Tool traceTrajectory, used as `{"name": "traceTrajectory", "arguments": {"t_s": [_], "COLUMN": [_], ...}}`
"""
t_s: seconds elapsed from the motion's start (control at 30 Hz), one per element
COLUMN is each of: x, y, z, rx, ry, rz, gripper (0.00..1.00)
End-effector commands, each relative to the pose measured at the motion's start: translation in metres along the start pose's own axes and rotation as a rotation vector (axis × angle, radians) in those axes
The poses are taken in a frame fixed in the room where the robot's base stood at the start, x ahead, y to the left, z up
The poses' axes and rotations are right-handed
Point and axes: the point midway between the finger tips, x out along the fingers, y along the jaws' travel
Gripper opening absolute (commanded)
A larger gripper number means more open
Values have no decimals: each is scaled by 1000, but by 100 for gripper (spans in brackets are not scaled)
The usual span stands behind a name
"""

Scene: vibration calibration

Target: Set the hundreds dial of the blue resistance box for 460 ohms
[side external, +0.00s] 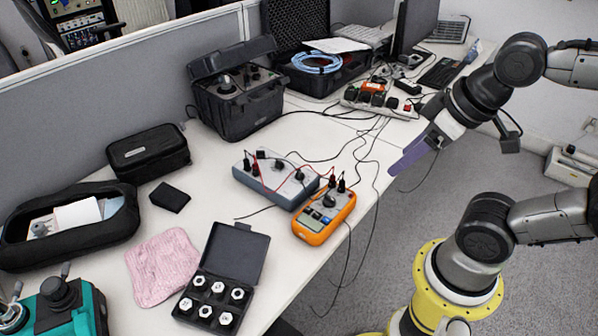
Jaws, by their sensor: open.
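The blue resistance box (262,187) lies on the white table, a low blue-grey case with black knobs and leads on its pale top face. A black knob (300,175) shows near its right end. The dial markings and settings are too small to read, so I cannot tell which knob is the hundreds dial. My gripper (400,165), with purple fingers, is open and empty. In the picture it is right of the box, near the table's right edge, and well apart from the box.
An orange multimeter (322,228) stands just right of the box, with red and black leads around both. An open black case of white hex pieces (250,245), a pink cloth (163,267) and a large black case (235,112) surround it.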

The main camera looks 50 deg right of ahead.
Motion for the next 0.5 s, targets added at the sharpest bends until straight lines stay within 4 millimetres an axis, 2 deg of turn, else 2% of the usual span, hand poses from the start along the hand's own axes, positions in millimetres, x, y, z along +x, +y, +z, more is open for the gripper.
{"name": "traceTrajectory", "arguments": {"t_s": [0.07, 0.17, 0.3, 0.5], "x": [-5, -23, -38, -41], "y": [2, 7, 14, 26], "z": [0, -18, -54, -112], "rx": [-62, -153, -270, -411], "ry": [-15, -4, -44, -135], "rz": [7, 27, 51, 73], "gripper": [64, 64, 64, 64]}}
